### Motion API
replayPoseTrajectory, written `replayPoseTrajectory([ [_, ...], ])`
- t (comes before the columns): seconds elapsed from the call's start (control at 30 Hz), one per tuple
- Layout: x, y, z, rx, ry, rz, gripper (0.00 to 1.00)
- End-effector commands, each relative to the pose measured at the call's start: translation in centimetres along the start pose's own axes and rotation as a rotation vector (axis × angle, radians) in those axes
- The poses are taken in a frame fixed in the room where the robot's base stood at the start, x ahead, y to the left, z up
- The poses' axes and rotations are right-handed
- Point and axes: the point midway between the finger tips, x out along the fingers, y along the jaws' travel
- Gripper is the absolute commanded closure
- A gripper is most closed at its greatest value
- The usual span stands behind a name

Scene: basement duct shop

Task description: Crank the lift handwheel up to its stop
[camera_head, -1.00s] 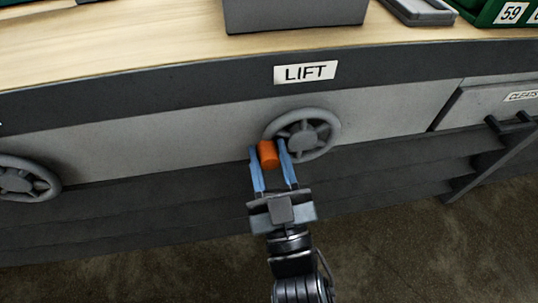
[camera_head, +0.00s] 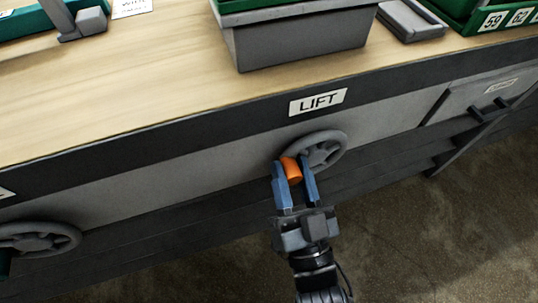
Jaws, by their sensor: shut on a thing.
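The lift handwheel (camera_head: 326,148) is a grey spoked wheel on the bench's front panel, under a white label reading LIFT (camera_head: 318,102). Its orange crank handle (camera_head: 292,171) sticks out at the wheel's lower left. My gripper (camera_head: 294,178) reaches up from below, with its blue fingers on both sides of the orange handle, shut on it. The gripper hides part of the wheel's lower left rim.
A second grey handwheel (camera_head: 38,238) is at the lower left of the same panel. A drawer with a dark handle (camera_head: 490,109) is at the right. A grey bin (camera_head: 300,40) and a green bin (camera_head: 500,14) stand on the wooden bench top (camera_head: 130,90). Dark floor lies open at the lower right.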

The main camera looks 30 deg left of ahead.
Motion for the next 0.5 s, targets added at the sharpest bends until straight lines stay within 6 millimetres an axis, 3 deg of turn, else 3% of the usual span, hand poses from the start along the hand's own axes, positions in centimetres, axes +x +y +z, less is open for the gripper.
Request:
replayPoseTrajectory([
  [0.03,0.2,0.3,-1.2,0.038,0.005,0.021,1.00],
  [0.5,0.9,1.7,-3.7,0.451,0.010,0.191,1.00],
])
